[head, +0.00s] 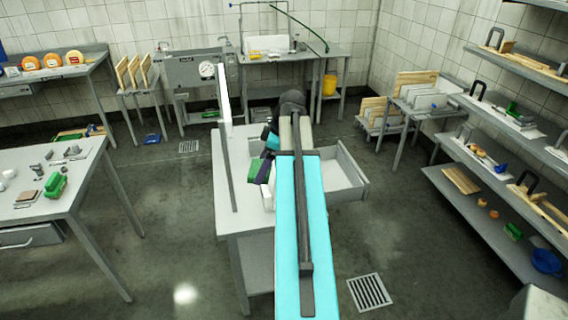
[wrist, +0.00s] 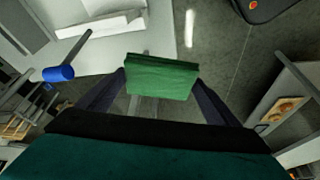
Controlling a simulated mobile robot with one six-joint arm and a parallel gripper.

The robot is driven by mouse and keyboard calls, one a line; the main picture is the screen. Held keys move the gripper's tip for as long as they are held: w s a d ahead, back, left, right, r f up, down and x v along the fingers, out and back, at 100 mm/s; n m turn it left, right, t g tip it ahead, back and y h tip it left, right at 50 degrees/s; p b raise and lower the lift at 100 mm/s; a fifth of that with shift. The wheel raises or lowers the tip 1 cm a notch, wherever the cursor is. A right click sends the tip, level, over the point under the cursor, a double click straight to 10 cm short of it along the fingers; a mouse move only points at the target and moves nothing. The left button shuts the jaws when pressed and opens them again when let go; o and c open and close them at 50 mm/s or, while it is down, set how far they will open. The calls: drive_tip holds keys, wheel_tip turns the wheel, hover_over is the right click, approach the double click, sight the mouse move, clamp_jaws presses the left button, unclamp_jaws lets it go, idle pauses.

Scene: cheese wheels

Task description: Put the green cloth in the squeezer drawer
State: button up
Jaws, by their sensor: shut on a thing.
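My gripper (wrist: 160,95) is shut on a folded green cloth (wrist: 160,76), held between the dark fingers in the wrist view. In the head view the cloth (head: 254,170) shows as a small green patch beside the dark fingers, left of my blue arm link, apparently above the grey squeezer table. A grey drawer (head: 350,193) is pulled out from the right side of that table. Its visible inside looks empty; my arm hides its left part. The cloth is left of the drawer, not over it.
The squeezer table (head: 228,218) carries a tall upright post (head: 223,105). A work table (head: 45,215) with small tools and a green item (head: 55,186) stands at left. Shelves (head: 500,160) line the right wall.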

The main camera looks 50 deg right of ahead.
drive_tip(key=w+a+r+m+h+b, duration=0.15)
drive_tip(key=w+a, duration=0.25)
drive_tip(key=a, duration=0.5)
drive_tip(key=w+a+m, duration=0.2)
drive_tip(key=w+a, duration=0.3)
drive_tip(key=a, duration=0.5)
drive_tip(key=w+a+r+m, duration=0.15)
drive_tip(key=w+a, duration=0.25)
drive_tip(key=a, duration=0.5)
drive_tip(key=w+a+f+m+b, duration=0.1)
drive_tip(key=w+a+f+b, duration=0.1)
drive_tip(key=a, duration=0.4)
drive_tip(key=w+a+f+m+h+b, duration=0.1)
drive_tip(key=w+a+f+b, duration=0.1)
drive_tip(key=a+f+b, duration=0.2)
drive_tip(key=a+b, duration=0.2)
drive_tip(key=shift+w+t+b, duration=0.15)
drive_tip(key=shift+t+b, duration=0.15)
drive_tip(key=shift+t, duration=0.1)
drive_tip(key=shift+a+f, duration=0.1)
drive_tip(key=shift+a, duration=0.05)
